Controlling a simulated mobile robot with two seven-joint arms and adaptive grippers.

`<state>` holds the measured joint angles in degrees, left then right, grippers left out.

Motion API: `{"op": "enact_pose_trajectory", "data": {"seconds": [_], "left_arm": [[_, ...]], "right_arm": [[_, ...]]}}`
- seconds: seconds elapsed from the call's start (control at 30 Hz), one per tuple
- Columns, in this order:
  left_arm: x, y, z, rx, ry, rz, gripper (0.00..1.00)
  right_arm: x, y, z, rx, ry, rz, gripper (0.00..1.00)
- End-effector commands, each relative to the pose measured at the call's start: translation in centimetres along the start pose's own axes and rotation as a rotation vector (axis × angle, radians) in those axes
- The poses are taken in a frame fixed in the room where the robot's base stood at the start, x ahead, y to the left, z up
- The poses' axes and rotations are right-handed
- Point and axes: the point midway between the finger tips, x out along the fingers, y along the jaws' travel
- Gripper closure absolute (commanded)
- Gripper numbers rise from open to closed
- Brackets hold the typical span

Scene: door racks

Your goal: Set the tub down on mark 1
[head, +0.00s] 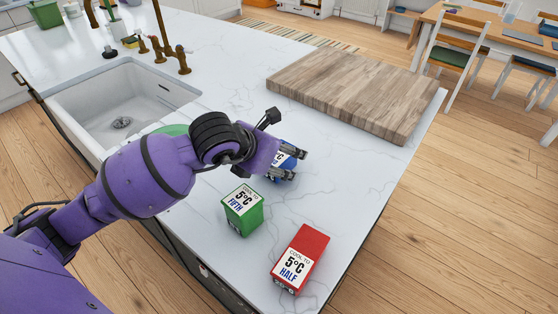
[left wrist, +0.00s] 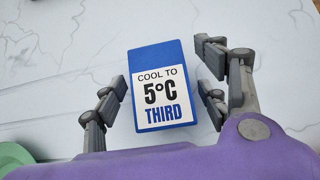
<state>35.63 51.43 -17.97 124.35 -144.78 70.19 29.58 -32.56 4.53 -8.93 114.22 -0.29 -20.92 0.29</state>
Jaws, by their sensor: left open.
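The blue tub (head: 279,158), labelled "COOL TO 5°C THIRD", is on the white counter, partly hidden by my left gripper (head: 288,164) in the head view. In the left wrist view the tub (left wrist: 163,80) lies between the spread fingers of my open left gripper (left wrist: 166,88), with gaps at both sides. A green tub (head: 242,210) labelled "FIFTH" and a red tub (head: 302,257) labelled "HALF" stand nearer the front. No mark with a 1 can be made out. My right gripper is not in view.
A wooden board (head: 355,88) lies behind the blue tub. A white sink (head: 120,100) with brass taps (head: 175,52) is at the left. A green rounded thing (left wrist: 12,158) is partly hidden by my arm. Counter around the tubs is clear up to its right edge.

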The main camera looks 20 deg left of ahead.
Motion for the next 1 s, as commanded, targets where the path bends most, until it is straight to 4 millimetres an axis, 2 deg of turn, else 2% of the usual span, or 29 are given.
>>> {"op": "enact_pose_trajectory", "data": {"seconds": [0.07,0.5,0.77,1.0], "left_arm": [[0.0,0.0,0.0,0.0,0.0,0.0,0.41],[-0.1,0.0,0.1,0.001,-0.002,0.001,0.97],[-0.3,0.0,0.3,0.001,-0.002,0.001,0.97],[-2.0,0.1,2.2,0.003,-0.006,0.002,0.97]], "right_arm": [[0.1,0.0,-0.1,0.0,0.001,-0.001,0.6],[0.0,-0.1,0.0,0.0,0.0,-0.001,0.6],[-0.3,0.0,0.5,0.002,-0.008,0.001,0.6],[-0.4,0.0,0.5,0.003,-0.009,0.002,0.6]]}}
